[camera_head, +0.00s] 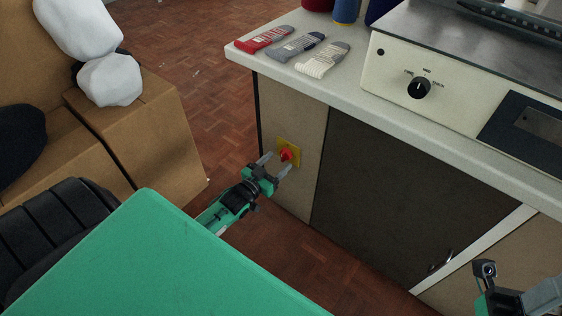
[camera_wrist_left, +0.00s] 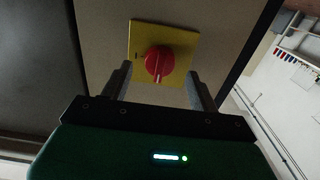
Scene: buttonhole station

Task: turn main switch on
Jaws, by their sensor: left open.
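The main switch is a red rotary knob (camera_head: 286,155) on a yellow plate (camera_head: 295,147), mounted on the side panel of the bench below the worktop. It also shows in the left wrist view, as the red knob (camera_wrist_left: 159,62) on the yellow plate (camera_wrist_left: 185,42). My left gripper (camera_head: 275,164) is open in front of the switch. In the left wrist view its fingers (camera_wrist_left: 160,85) stand on either side of the knob, apart from it as far as I can tell. Part of my right gripper (camera_head: 486,270) shows at the lower right; its jaw state is unclear.
The worktop (camera_head: 350,85) overhangs the panel above the switch. A dark cabinet door (camera_head: 400,190) is right of the switch. Cardboard boxes (camera_head: 150,130) stand left; parquet floor (camera_head: 215,110) lies between.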

